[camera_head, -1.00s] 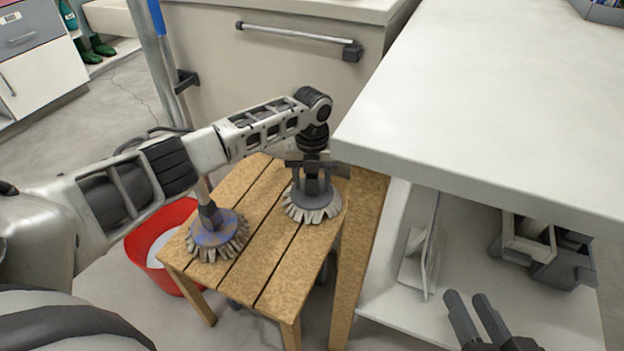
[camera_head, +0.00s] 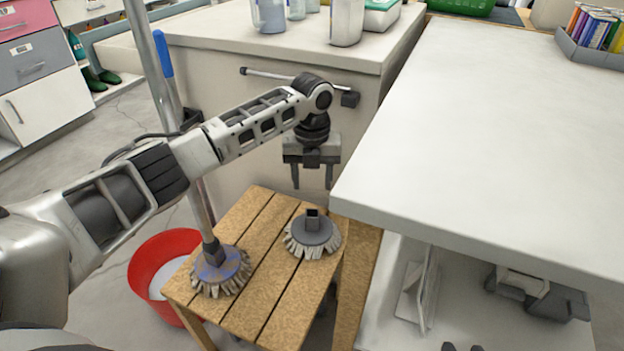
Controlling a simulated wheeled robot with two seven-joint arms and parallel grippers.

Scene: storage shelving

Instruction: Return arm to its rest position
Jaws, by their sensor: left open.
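My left gripper (camera_head: 312,180) hangs fingers down above the small wooden stool (camera_head: 262,262). It is open and empty. Below it, apart from the fingers, a round grey brush head (camera_head: 313,236) with pale bristles stands on the stool top. My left arm reaches in from the left edge, with its forearm over the stool's far side. Of my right gripper (camera_head: 462,348), only the dark finger ends show at the bottom edge, right of centre.
Another brush (camera_head: 221,270) with a long pole stands on the stool. A red bucket (camera_head: 158,270) is left of it. A white counter (camera_head: 490,120) is close on the gripper's right, with an open shelf below. A cabinet with a bar handle (camera_head: 295,78) stands behind.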

